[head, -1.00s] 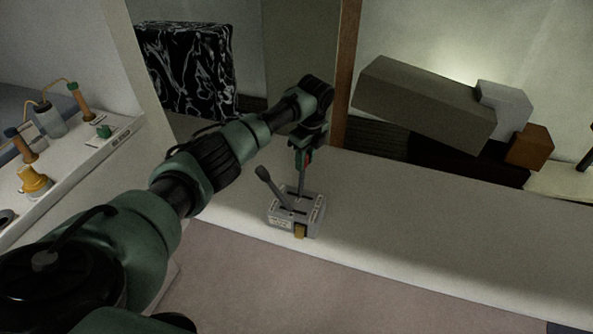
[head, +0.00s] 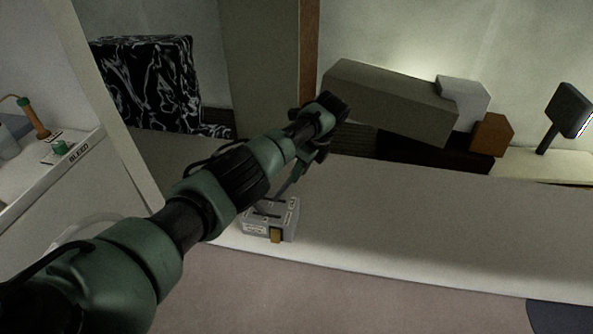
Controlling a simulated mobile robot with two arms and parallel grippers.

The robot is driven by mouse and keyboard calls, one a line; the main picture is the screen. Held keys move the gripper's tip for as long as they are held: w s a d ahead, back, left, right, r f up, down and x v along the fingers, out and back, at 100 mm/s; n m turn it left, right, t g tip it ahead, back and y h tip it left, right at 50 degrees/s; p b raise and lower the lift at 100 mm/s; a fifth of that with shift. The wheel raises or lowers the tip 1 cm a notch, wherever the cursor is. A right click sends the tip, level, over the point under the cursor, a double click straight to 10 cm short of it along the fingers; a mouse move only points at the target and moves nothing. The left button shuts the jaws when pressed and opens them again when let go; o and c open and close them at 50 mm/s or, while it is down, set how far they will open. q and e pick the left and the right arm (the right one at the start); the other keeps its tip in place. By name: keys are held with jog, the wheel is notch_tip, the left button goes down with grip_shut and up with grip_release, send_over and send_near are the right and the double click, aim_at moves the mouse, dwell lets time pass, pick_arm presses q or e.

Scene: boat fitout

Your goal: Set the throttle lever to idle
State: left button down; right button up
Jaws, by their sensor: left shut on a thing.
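The grey control box (head: 285,226) with slotted top and a yellow tab on its front stands on the pale counter. One lever (head: 290,184) rises from its top, tilted to the right. My left gripper (head: 298,172) is shut on the upper part of this lever, above and to the right of the box. My left forearm covers the left part of the box top, and the box's second lever is hidden there. The labels are too small to read. My right gripper is out of view.
The pale counter (head: 430,225) is clear to the right of the box. Behind it are a long grey-green block (head: 390,103), a brown box (head: 491,135) and a dark screen on a stand (head: 568,108). A brown post (head: 309,50) rises behind my arm.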

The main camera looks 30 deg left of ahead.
pick_arm(q)
jog(key=shift+d, duration=0.3)
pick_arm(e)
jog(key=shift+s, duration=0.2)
pick_arm(q)
jog(key=c, duration=1.1)
grip_release()
jog(key=shift+w, duration=0.1)
jog(key=shift+c, duration=0.2)
jog(key=shift+f, duration=0.1)
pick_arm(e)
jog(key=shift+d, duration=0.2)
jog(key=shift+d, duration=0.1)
pick_arm(q)
jog(key=shift+r, duration=0.45)
jog(key=b+v, duration=0.1)
jog(key=v, duration=0.6)
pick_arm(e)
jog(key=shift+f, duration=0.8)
pick_arm(q)
jog(key=shift+d+f, duration=0.1)
jog(key=shift+d, duration=0.05)
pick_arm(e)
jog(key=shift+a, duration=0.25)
